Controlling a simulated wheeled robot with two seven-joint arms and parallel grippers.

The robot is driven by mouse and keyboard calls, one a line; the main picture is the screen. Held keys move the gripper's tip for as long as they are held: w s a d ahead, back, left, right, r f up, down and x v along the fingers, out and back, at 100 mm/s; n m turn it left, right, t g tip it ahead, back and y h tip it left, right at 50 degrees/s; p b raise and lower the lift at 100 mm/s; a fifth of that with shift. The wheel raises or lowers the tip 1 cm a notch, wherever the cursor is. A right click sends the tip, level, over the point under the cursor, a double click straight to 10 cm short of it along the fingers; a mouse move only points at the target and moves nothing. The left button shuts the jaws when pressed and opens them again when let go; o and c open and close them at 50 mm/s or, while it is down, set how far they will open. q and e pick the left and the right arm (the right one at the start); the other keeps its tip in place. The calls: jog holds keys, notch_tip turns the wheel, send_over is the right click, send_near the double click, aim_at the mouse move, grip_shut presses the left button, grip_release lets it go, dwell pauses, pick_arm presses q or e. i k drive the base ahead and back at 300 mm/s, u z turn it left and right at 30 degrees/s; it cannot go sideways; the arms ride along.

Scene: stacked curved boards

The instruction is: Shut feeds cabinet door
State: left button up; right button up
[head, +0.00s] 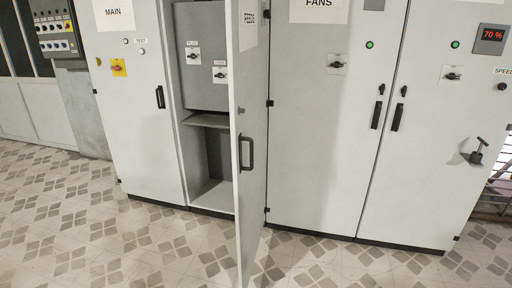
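The feeds cabinet door (251,180) stands swung out toward me, seen nearly edge-on, with a label partly visible near its top. It hangs from hinges on its right side, at the edge of the FANS cabinet. A black handle (246,152) sits on its face at mid height. The open feeds cabinet (213,190) shows behind and to the left of the door, with an inner grey panel (203,88) bearing two switches and a shelf below. Neither of my grippers shows in the head view.
The closed MAIN cabinet (130,110) stands to the left. The closed FANS cabinet (311,140) and another closed cabinet (430,140) stand to the right, with a protruding key-like handle (476,152). The patterned tile floor (110,245) in front is clear except for the door.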

aim_at(247, 28)
jog(key=u, duration=0.05)
jog(key=k, duration=0.15)
jog(key=z, duration=1.3)
jog(key=i, duration=3.4)
jog(key=u, duration=2.8)
jog(key=k, duration=0.35)
jog(key=z, duration=0.1)
